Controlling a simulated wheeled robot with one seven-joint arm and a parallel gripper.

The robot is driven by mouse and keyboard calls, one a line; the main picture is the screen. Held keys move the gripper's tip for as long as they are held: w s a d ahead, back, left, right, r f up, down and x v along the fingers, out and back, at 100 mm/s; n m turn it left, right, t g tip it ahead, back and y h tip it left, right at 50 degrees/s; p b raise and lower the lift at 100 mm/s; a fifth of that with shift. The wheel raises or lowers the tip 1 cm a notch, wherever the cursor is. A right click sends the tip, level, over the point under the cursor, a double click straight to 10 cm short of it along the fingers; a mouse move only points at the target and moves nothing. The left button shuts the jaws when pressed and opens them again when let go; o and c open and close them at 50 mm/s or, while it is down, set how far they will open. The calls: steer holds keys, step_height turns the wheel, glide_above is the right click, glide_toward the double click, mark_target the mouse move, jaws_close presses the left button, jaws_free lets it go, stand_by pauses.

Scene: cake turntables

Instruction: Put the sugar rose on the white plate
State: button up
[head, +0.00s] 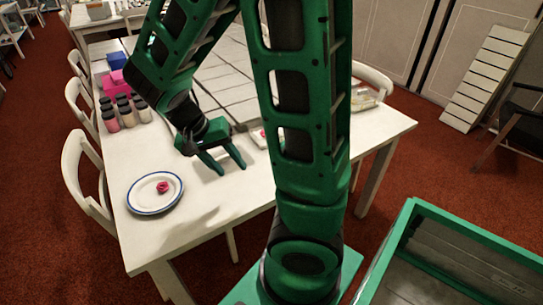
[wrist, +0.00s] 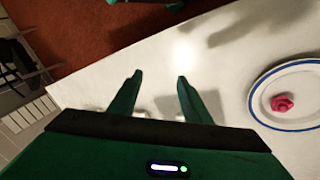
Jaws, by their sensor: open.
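The sugar rose (head: 163,187), small and pinkish red, rests on the white plate (head: 140,203), which has a blue rim and lies near the table's front left corner. In the wrist view the rose (wrist: 282,102) sits on the plate (wrist: 262,88) at the right edge, with nothing touching it. My gripper (head: 230,170) is open and empty above the table, to the right of the plate. Its two green fingers also show apart in the wrist view (wrist: 159,78), with bare tabletop between and beyond them.
Several bottles (head: 125,112) stand on the table behind the plate, with pink and blue boxes (head: 115,82) farther back. White chairs (head: 85,160) line the left side. A green-rimmed bin (head: 440,225) stands at the lower right. The tabletop around the plate is clear.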

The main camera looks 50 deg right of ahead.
steer(key=s+d+r+n+t+y, duration=0.1)
steer(key=s+r+y, duration=0.1)
steer(key=s, duration=0.4)
steer(key=s+d+r+n+t+y, duration=0.1)
steer(key=s+d+r+n+y, duration=0.1)
steer(key=s+r, duration=0.3)
steer(key=shift+s+d+r+y, duration=0.3)
steer(key=shift+s, duration=0.75)
steer(key=shift+w, duration=0.1)
